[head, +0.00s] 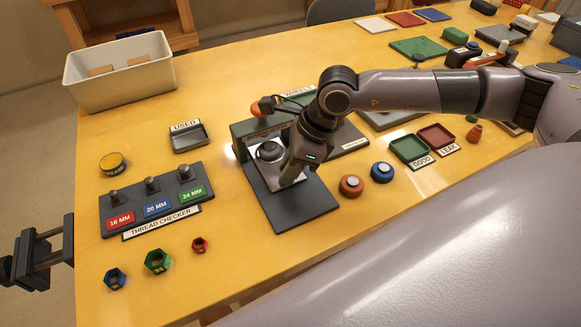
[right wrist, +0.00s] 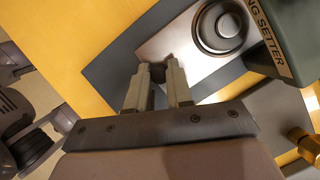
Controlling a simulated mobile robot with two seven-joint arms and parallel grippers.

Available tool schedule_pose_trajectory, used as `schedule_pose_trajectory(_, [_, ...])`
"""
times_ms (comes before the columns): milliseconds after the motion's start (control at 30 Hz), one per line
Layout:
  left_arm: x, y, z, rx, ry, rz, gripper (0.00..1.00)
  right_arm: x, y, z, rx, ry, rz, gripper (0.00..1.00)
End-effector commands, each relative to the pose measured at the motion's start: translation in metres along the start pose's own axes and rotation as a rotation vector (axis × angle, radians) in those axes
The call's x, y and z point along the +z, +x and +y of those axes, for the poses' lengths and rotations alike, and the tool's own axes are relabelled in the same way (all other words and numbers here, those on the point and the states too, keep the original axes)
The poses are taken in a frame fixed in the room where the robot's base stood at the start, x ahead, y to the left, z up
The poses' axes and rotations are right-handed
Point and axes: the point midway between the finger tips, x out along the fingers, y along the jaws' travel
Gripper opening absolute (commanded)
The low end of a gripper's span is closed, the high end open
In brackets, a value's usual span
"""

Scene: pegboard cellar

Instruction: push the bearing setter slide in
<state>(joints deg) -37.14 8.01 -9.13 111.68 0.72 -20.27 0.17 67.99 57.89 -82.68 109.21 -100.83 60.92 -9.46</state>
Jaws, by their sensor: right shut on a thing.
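The bearing setter (head: 240,128) is a dark press frame on a dark base plate (head: 300,207), near the middle of the table. Its silver slide (head: 262,175) lies on the base and sticks out toward the front of the frame. A round metal part (head: 270,151) sits on the slide; it also shows in the right wrist view (right wrist: 220,28). My right gripper (head: 290,182) is low at the slide's front end. In the right wrist view its fingers (right wrist: 158,84) are shut on a small dark grip at the slide's edge, partly hidden. My left gripper (head: 48,250) is open and empty at the left edge.
The thread checker (head: 150,205) and several coloured nuts stand left of the setter. An orange wheel (head: 351,185) and a blue wheel (head: 382,172) are close on the right. Green and red trays (head: 409,149) lie beyond. The front table strip is mostly clear.

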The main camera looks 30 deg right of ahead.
Motion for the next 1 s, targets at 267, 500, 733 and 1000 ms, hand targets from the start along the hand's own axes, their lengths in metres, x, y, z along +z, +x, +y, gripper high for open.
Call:
schedule_pose_trajectory(267, [0.013,0.010,0.000,0.000,0.000,0.001,0.46,0.013,0.006,-0.028,-0.003,0.001,-0.001,0.00])
schedule_pose_trajectory(500, [0.012,0.009,0.000,0.000,0.000,0.001,0.46,0.015,0.004,-0.031,-0.005,0.002,-0.002,0.00])
schedule_pose_trajectory(733, [0.012,0.009,0.000,0.000,0.000,0.001,0.46,0.015,0.004,-0.031,-0.006,0.002,-0.004,0.46])
schedule_pose_trajectory(1000, [0.013,0.009,0.000,0.000,0.000,0.000,0.46,0.014,0.003,-0.030,-0.003,0.001,-0.002,0.46])
